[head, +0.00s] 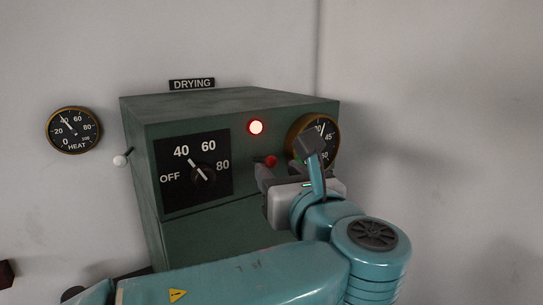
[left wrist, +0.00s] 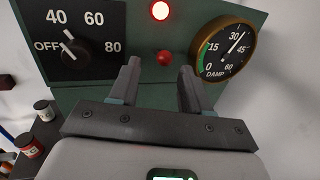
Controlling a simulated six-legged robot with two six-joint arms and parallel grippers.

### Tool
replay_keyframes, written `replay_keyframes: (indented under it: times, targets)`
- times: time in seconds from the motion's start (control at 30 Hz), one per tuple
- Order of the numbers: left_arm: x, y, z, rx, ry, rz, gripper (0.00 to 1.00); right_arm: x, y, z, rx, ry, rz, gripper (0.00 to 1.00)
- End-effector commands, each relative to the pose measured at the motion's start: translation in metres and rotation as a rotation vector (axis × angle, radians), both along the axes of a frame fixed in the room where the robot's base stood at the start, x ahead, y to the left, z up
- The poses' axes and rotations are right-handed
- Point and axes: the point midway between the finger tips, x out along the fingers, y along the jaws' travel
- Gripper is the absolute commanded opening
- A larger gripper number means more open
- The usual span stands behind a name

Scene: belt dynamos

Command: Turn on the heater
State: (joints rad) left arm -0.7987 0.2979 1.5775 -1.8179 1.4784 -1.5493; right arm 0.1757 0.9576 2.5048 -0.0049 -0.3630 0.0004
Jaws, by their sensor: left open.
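The heater is a green metal cabinet (head: 215,235) under a DRYING sign (head: 192,84). Its black dial plate (head: 222,183) reads OFF, 40, 60, 80; the knob (head: 204,173) has its white pointer up and left, near 40. A red lamp (head: 256,127) glows on the front. A small red knob (head: 271,161) is below it. My left gripper (left wrist: 160,70) is open, in front of the cabinet; in the left wrist view the red knob (left wrist: 164,58) appears between its fingertips. I cannot tell whether they touch it. My right gripper is not in view.
A brass DAMP gauge (left wrist: 224,48) is right of the red knob, its needle past 30. A HEAT gauge (head: 73,130) hangs on the wall at left. A white-tipped lever (head: 120,160) sticks out of the cabinet's left side. Jars (left wrist: 29,146) stand at lower left.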

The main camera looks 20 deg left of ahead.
Motion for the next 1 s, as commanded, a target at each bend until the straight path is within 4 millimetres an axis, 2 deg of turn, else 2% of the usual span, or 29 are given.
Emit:
replay_keyframes:
  times: [0.1, 0.3, 0.47, 0.7, 0.83, 0.87, 1.0]
  targets:
    - [0.022, 0.015, 0.001, 0.001, 0.004, 0.004, 0.48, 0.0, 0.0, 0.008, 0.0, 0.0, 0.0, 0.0]
    - [0.045, 0.03, 0.0, 0.0, 0.002, 0.001, 0.48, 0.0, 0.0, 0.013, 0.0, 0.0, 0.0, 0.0]
    - [0.053, 0.033, -0.001, 0.0, 0.002, -0.001, 0.48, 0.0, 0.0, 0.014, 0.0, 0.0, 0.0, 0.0]
    - [0.053, 0.033, -0.001, 0.0, 0.002, -0.002, 0.48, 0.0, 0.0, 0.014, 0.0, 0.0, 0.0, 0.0]
    - [0.053, 0.033, -0.001, 0.0, 0.002, -0.002, 0.05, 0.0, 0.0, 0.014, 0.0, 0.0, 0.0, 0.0]
    - [0.053, 0.033, -0.001, 0.0, 0.002, -0.002, 0.0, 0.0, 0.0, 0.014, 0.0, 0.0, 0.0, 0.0]
    - [0.053, 0.033, 0.001, -0.004, 0.003, -0.002, 0.0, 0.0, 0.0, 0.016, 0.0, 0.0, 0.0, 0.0]
